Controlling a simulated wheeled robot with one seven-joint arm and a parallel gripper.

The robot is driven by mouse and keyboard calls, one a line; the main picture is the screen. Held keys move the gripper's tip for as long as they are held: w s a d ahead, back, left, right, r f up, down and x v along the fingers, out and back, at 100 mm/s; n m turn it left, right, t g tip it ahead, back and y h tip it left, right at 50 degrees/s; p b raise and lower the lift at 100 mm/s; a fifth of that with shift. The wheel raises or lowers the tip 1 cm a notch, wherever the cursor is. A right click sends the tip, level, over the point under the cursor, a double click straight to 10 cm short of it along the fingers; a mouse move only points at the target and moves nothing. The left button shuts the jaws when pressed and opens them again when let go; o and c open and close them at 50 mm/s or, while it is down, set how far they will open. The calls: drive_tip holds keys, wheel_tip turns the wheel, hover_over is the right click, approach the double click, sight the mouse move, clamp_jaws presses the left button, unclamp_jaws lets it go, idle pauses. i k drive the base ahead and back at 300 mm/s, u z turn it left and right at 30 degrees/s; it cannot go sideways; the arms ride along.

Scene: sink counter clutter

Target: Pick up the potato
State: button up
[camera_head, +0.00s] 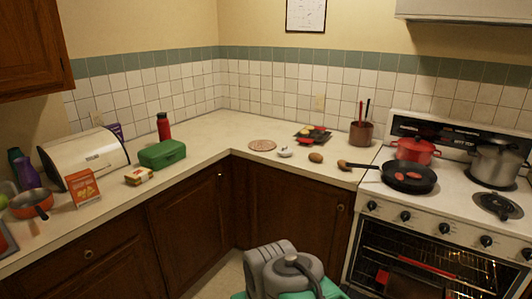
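A small brown rounded thing that looks like the potato (316,157) lies on the corner counter, near its front edge and left of the stove. It stands apart from the small white-grey item to its left. Another brown rounded shape (343,164) lies to its right, at the end of the frying pan's handle; I cannot tell whether it is part of the handle. Grey parts of my own arm show at the bottom centre, well below and in front of the counter. My gripper's fingers do not show.
A round mat (262,146), a dark tray with colourful items (312,134) and a utensil pot (361,133) stand around it. The stove (458,203) at right holds a frying pan (408,177) and pots. A green box (162,154) and bread box (84,158) stand left. Bare counter (215,148) lies between.

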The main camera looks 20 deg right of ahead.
sight(314, 157)
drive_tip(key=u, duration=0.35)
drive_tip(key=i, duration=2.1)
drive_tip(key=z, duration=1.4)
drive_tip(key=i, duration=1.15)
drive_tip(key=z, duration=0.3)
